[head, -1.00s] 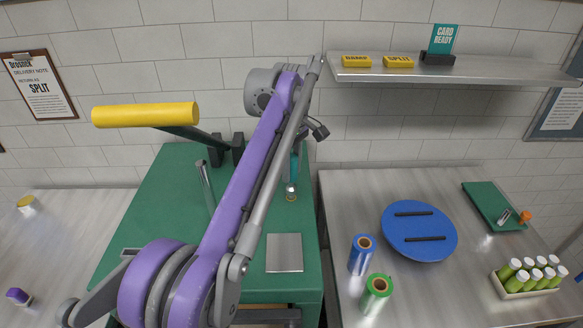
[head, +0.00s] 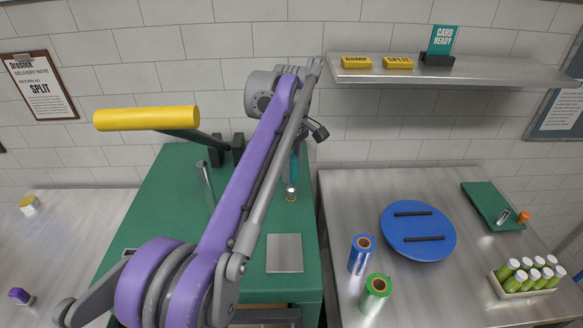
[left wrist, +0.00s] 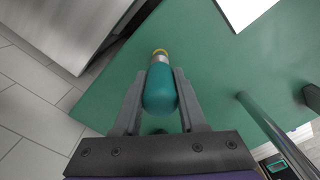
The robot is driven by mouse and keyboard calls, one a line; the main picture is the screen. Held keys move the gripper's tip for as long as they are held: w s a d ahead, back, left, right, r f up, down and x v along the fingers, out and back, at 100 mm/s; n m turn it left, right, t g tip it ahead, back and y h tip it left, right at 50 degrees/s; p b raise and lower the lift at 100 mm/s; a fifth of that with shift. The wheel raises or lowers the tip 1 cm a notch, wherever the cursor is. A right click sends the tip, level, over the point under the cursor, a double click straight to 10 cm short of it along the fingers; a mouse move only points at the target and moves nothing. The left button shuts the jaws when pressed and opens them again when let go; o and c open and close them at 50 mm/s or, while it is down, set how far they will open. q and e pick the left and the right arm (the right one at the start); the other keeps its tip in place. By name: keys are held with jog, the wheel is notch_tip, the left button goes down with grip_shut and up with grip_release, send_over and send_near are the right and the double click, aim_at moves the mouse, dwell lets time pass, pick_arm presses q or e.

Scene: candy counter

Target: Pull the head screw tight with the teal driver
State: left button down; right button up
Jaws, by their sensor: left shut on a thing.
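The teal driver (head: 294,168) stands roughly upright over the right part of the green machine top (head: 262,217). Its teal handle (left wrist: 160,92) shows between both fingers of my left gripper (left wrist: 160,76) in the left wrist view. My left gripper is shut on the handle. In the head view my arm hides most of that gripper. A silver collar shows at the driver's lower end, with a brass-coloured round piece (head: 291,198) at its foot. I cannot tell whether this piece is the head screw, or whether the tip sits in it. My right gripper is not in view.
A yellow-handled lever (head: 146,118) rises at the left of the machine, and a pale metal plate (head: 285,253) lies at its front. On the right counter are a blue disc (head: 419,231), blue and green rolls, and a crate of bottles (head: 530,280). A shelf (head: 450,72) overhangs behind.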

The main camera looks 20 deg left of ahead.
pick_arm(q)
jog(key=shift+f+b, duration=0.4)
jog(key=shift+f, duration=0.45)
dwell(0.3)
jog(key=shift+m, duration=0.6)
jog(key=shift+n, duration=0.3)
jog(key=c, duration=1)
grip_release()
grip_shut()
